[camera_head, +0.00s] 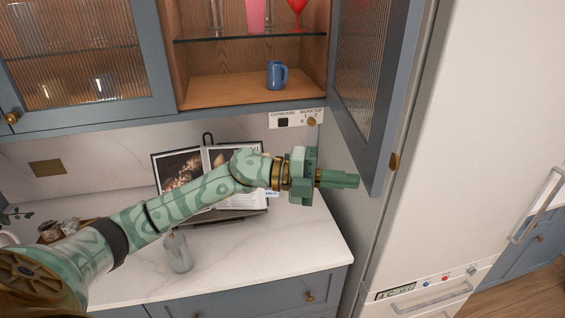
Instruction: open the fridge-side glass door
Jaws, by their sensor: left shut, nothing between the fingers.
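The fridge-side glass door (366,75) has a blue frame, ribbed glass and a brass knob (394,160). It stands swung open toward the fridge, showing the inside of the cupboard (225,92). My left gripper (352,180) is shut and empty, below the door's lower edge and to the left of the knob, apart from the knob in the picture. My right gripper is not in view.
A blue mug (277,75) stands on the cupboard floor; glasses stand on the glass shelf (250,36). The other glass door (90,58) is closed. An open book (180,168) and a grey bottle (178,252) stand on the counter. The white fridge (470,110) is at right.

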